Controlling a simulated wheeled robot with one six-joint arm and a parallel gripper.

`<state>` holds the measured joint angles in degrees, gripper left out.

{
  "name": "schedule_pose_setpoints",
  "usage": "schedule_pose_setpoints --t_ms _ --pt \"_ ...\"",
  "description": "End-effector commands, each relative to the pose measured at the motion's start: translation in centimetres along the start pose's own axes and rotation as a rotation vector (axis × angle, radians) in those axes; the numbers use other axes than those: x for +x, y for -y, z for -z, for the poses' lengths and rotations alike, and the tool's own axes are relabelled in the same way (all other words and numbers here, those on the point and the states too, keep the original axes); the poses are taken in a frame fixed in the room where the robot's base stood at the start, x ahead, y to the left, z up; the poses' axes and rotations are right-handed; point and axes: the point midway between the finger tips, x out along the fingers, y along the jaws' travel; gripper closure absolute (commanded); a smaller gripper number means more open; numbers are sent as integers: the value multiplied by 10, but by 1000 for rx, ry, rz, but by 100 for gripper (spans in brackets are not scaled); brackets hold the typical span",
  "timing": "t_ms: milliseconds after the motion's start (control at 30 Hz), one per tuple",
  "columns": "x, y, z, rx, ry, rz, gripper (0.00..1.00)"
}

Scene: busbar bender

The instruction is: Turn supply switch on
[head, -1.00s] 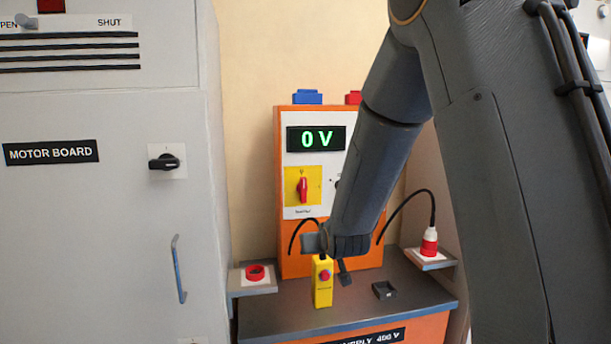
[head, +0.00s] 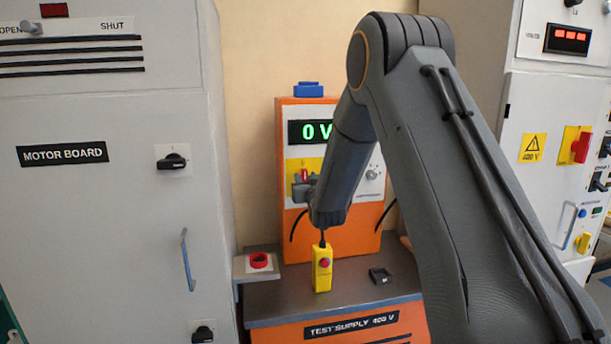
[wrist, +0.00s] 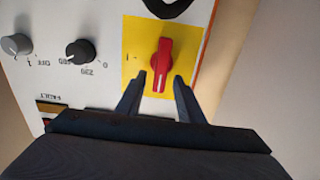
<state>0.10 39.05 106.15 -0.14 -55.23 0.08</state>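The red supply switch handle (wrist: 161,66) sits on a yellow plate (wrist: 138,32) in the wrist view, where the panel lettering is upside down. The handle stands upright in the picture, its white mark at the lower end. My gripper (wrist: 158,78) is open, one fingertip on each side of the handle's lower end, with gaps showing; depth contact cannot be told. In the head view my gripper (head: 303,190) is in front of the orange supply cabinet (head: 365,232) and partly covers the switch (head: 305,174). The display (head: 313,131) shows 0 V, its right edge hidden by my arm.
A dark selector knob (wrist: 79,52) and a grey knob (wrist: 16,44) are beside the plate. A yellow pendant with a red button (head: 322,270) stands on the bench below my wrist. The grey motor board cabinet (head: 95,220) is at left, another cabinet (head: 540,95) at right.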

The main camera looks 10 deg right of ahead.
Motion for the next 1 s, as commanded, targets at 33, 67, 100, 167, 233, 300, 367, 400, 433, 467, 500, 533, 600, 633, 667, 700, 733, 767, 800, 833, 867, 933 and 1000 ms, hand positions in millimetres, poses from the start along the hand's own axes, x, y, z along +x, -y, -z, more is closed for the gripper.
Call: schedule_pose_setpoints --t_ms 33,67,100,167,233,300,367,400,433,467,500,533,600,633,667,700,733,767,800,833,867,933,1000 --pt "4 0 0 0 1 0 66" --pt "6 0 0 0 1 0 66" --pt "8 0 0 0 0 0 66" --pt "9 0 0 0 0 0 66" --pt "10 0 0 0 0 -1 66" --pt "10 0 0 0 0 -1 66" --pt "10 0 0 0 0 -1 66" --pt "10 0 0 0 0 -1 66" --pt "10 0 0 0 1 -1 67" --pt "10 0 0 0 1 -1 72" --pt "10 0 0 0 1 -1 79" --pt "10 0 0 0 1 -1 84" --pt "10 0 0 0 1 -1 96" --pt "10 0 0 0 1 -1 100" --pt "10 0 0 0 1 0 100" --pt "10 0 0 0 1 -1 100" --pt "10 0 0 0 1 0 100" --pt "10 0 0 1 1 -1 100" --pt "10 0 0 3 1 -1 100" --pt "10 0 -1 6 0 -1 100" --pt "10 -1 -1 10 0 -1 100" --pt "10 -1 -1 23 0 -1 100" --pt "10 -2 -2 46 0 -1 100"
